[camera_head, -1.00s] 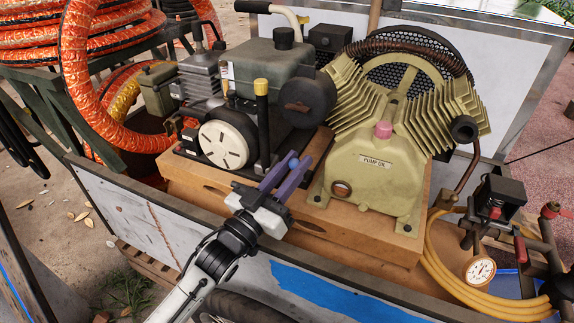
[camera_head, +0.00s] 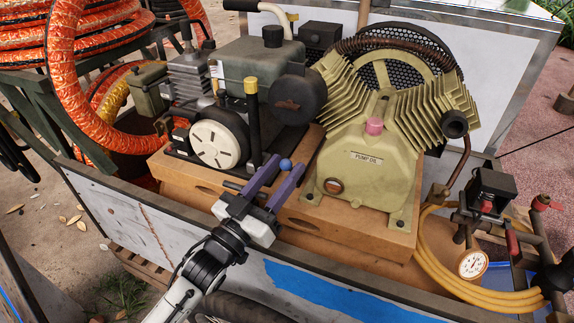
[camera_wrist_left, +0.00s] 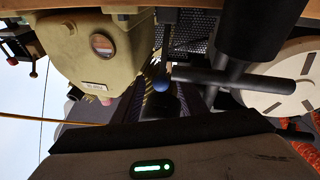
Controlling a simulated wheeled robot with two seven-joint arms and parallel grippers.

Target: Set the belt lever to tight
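A lever with a blue ball knob (camera_head: 285,164) stands at the front of the engine deck, between the engine and the pump. My left gripper (camera_head: 289,162) is open, with its two purple fingers on either side of the knob. In the left wrist view the blue knob (camera_wrist_left: 160,84) shows between the dark fingers, on a thin stem. I cannot tell whether a finger touches it. Most of the lever's stem is hidden in the head view. A post with a yellow top (camera_head: 251,86) stands just left of the fingers. My right gripper is out of view.
The olive pump (camera_head: 368,165) stands close on the right. The engine's white disc (camera_head: 215,144) is on the left. A dark crossbar (camera_wrist_left: 215,77) lies close to the fingers in the left wrist view. The cart's front wall (camera_head: 335,262) runs beneath my arm.

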